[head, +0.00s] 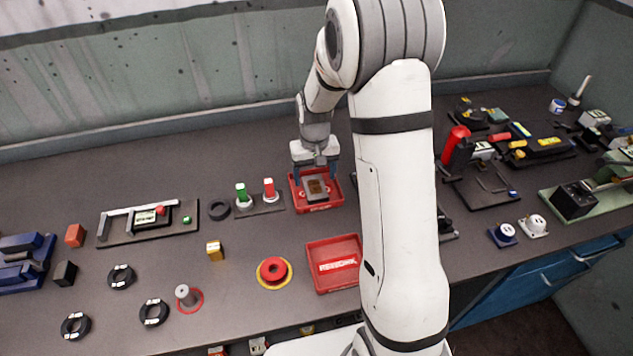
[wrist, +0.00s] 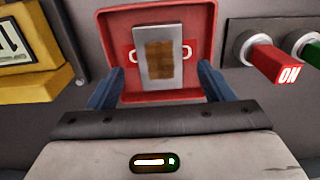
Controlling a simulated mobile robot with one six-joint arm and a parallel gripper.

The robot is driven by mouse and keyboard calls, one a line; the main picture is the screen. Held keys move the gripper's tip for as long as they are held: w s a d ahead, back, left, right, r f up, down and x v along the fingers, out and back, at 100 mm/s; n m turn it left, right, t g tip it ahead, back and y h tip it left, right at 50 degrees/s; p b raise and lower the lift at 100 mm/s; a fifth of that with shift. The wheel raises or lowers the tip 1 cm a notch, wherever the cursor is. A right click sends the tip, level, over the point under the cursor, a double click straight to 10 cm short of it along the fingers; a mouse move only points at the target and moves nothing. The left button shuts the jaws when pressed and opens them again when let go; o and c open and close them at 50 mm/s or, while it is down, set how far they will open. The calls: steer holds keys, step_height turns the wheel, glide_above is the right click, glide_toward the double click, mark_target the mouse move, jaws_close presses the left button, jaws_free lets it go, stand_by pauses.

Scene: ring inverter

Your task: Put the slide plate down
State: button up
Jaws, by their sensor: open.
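The slide plate (head: 315,188) is a grey plate with a brown-gold middle. It lies in a small red tray (head: 318,206) in the middle of the bench. In the wrist view the plate (wrist: 141,54) sits inside the red tray (wrist: 203,42), over white lettering that it partly covers. My gripper (head: 314,180) is over this tray. In the wrist view the blue fingers of my gripper (wrist: 158,90) are spread wide, one on each side of the tray's near part, with a gap to the plate. Nothing is held between them.
A green button (head: 241,193) and a red button (head: 269,187) stand left of the tray. A second red tray (head: 333,265) lies nearer. Black rings (head: 121,277) lie at left. A red ring (head: 273,270) sits on a yellow disc. A yellow block (head: 214,251) stands between.

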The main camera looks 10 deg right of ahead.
mark_target(315, 188)
step_height(315, 188, up, 8)
steer(key=r, duration=0.1)
steer(key=s+r+t, duration=0.1)
steer(key=s+r, duration=0.3)
steer(key=s, duration=0.8)
steer(key=s+r+t, duration=0.2)
steer(key=s+r, duration=0.2)
steer(key=s, duration=0.8)
steer(key=shift+d+r+b, duration=0.15)
steer(key=shift+d+b, duration=0.15)
